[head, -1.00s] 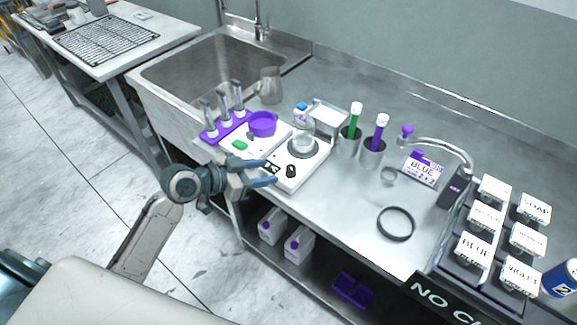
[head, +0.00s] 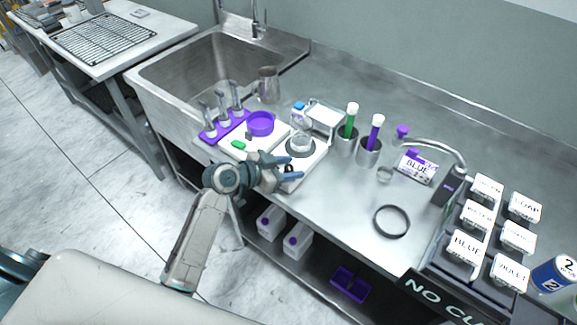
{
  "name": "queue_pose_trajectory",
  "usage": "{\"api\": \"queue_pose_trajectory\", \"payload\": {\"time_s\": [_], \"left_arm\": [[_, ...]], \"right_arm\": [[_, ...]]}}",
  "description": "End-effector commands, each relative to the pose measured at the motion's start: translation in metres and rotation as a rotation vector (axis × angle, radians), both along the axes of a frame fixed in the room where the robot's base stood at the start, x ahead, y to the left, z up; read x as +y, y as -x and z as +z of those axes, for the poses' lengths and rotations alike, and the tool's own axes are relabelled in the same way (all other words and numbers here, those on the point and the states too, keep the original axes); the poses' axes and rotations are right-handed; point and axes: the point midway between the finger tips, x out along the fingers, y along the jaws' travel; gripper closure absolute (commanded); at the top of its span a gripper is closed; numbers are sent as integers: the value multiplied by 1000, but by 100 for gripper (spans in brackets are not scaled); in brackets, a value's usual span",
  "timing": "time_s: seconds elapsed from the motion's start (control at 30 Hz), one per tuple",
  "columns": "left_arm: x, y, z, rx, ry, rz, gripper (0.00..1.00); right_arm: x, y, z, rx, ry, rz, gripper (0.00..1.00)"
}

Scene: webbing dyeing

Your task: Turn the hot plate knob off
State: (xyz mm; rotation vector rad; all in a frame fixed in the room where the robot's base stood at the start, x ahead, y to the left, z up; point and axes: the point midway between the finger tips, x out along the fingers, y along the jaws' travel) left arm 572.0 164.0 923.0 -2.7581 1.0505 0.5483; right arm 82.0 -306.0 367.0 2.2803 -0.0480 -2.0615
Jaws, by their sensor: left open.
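The white hot plate (head: 314,161) sits near the front edge of the steel counter, with a glass beaker (head: 301,142) on its dark round heating surface. Its small black knob (head: 289,168) is on the front face, mostly hidden by my gripper. My left gripper (head: 292,167) is open at the front of the hot plate. Its fingers reach toward the knob, one on either side as seen from here. I cannot tell whether they touch it or which way it is turned. My right gripper is not in view.
Left of the hot plate are a white scale-like device with a purple bowl (head: 261,123) and a purple rack (head: 224,127). Behind stand cups with a green and a purple tube (head: 374,134). A black ring (head: 391,221) lies on clear counter to the right.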

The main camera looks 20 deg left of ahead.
Motion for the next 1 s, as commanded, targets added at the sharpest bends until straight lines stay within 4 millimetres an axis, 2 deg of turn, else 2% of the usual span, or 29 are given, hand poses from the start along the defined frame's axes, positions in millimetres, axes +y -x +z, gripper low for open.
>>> {"api": "queue_pose_trajectory", "payload": {"time_s": [0.03, 0.2, 0.27, 0.6, 0.93, 0.97, 1.0], "left_arm": [[0, 0, 0, 0, 0, 0, 57], [0, 0, 0, 0, 0, 0, 91], [0, 0, 0, 0, 0, 0, 100], [-1, 1, 1, 3, 2, 115, 100], [0, 0, 0, 1, 0, 134, 100], [0, 0, 0, 1, 0, 134, 73], [0, 0, 0, 1, 1, 134, 65]], "right_arm": [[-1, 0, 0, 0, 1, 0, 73], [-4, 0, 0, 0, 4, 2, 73], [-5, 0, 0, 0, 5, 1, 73], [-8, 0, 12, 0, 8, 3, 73], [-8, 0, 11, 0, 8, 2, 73], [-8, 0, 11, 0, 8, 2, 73], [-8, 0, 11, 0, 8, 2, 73]]}}
